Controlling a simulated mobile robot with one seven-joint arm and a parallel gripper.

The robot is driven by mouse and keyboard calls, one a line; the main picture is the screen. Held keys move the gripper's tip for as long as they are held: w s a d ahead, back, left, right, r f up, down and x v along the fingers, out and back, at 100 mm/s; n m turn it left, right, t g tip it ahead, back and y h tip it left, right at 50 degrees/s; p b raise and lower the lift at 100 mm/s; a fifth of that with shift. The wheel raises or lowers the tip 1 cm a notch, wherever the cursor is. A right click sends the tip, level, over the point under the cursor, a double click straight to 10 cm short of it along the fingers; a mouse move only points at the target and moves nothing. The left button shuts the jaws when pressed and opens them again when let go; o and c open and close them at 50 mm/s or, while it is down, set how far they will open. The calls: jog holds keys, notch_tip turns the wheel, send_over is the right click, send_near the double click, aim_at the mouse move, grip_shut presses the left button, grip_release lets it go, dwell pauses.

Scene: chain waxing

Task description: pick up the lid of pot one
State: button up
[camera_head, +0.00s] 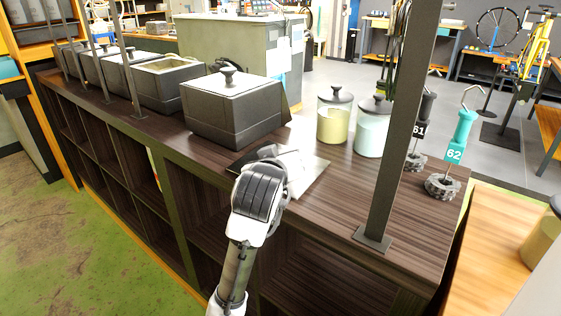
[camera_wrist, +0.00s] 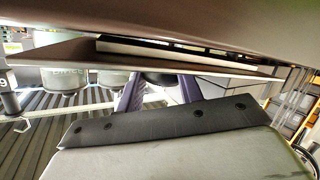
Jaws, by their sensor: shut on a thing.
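My gripper (camera_wrist: 160,92) shows in the wrist view with its two dark fingers closed around a dark knob (camera_wrist: 160,79). The knob belongs to a thin flat lid (camera_wrist: 85,56), seen edge-on. In the head view the lid (camera_head: 317,172) shows as a thin plate around my wrist, over the wooden shelf top; its exact height is unclear. My wrist hides the fingers and knob there. One dark square pot (camera_head: 172,92) stands open, with pale contents. The nearest pot (camera_head: 232,124) has its lid (camera_head: 228,84) on, with a dark knob.
More dark pots (camera_head: 122,77) stand in the row at the far left. A yellow jar (camera_head: 333,125) and a pale green jar (camera_head: 370,138) stand right of my wrist. A dark post (camera_head: 399,130) rises farther right, before the teal tagged stand (camera_head: 461,135).

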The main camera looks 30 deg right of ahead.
notch_tip(320, 180, up, 20)
jog(key=shift+f+p, duration=0.15)
jog(key=shift+p, duration=0.5)
grip_shut()
